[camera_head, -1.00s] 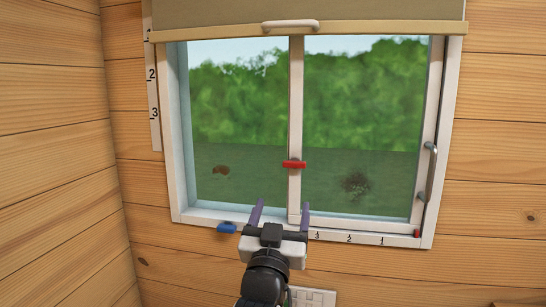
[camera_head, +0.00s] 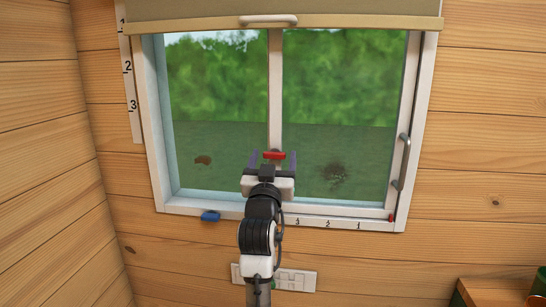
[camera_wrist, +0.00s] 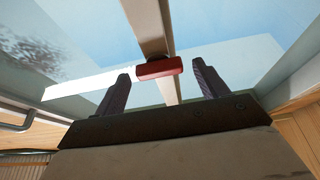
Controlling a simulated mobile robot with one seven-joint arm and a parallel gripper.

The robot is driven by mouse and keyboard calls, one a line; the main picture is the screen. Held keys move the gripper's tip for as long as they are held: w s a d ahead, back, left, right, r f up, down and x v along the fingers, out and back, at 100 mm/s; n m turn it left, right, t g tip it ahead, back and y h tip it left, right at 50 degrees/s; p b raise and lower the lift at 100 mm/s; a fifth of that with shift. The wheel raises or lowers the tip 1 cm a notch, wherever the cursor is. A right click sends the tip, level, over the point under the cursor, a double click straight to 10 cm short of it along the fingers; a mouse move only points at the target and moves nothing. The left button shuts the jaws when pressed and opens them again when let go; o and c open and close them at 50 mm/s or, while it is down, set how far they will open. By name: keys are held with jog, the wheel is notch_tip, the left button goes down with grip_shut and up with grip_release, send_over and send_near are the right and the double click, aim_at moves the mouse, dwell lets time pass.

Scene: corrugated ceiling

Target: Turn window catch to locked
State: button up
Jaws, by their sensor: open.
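The red catch (camera_head: 274,155) is a small bar lying across the window's white centre post (camera_head: 275,90). In the wrist view the red catch (camera_wrist: 160,68) shows between my two dark fingers, roughly level with their tips. My gripper (camera_head: 268,158) is open, with one finger on each side of the catch in the picture. The wrist view also shows my gripper (camera_wrist: 160,85) with nothing held. The exact depth between the fingers and the catch is hard to tell. The window frame (camera_head: 150,130) surrounds two glass panes.
A blue piece (camera_head: 210,216) sits on the lower left frame, and a small red piece (camera_head: 391,218) at the lower right corner. A grey handle (camera_head: 402,160) is on the right side. A blind (camera_head: 340,12) covers the top. A white socket plate (camera_head: 297,280) is below.

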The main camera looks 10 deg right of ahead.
jog(key=c, duration=1)
jog(key=shift+a+f+m+b, duration=0.1)
jog(key=shift+m+b, duration=0.35)
jog(key=shift+m, duration=0.05)
jog(key=m+g+h+b, duration=0.1)
jog(key=m+b, duration=0.1)
jog(key=m+h+b, duration=0.1)
jog(key=m+h, duration=0.1)
jog(key=m, duration=0.1)
jog(key=shift+w+a+f+m+g+b, duration=0.1)
jog(key=shift+m+g+b, duration=0.2)
jog(key=shift+g+b, duration=0.1)
jog(key=m+g+b, duration=0.1)
jog(key=m, duration=0.2)
jog(key=m+g+h+b, duration=0.1)
jog(key=m+b, duration=0.1)
jog(key=m, duration=0.1)
jog(key=shift+h, duration=0.3)
jog(key=m+g, duration=0.2)
jog(key=m, duration=0.1)
jog(key=m+b, duration=0.1)
jog(key=m, duration=0.1)
jog(key=shift+r+g, duration=0.25)
jog(key=shift+g, duration=0.15)
jog(key=m+g, duration=0.1)
jog(key=m, duration=0.3)
jog(key=shift+r+m, duration=0.1)
jog(key=shift+m, duration=0.2)
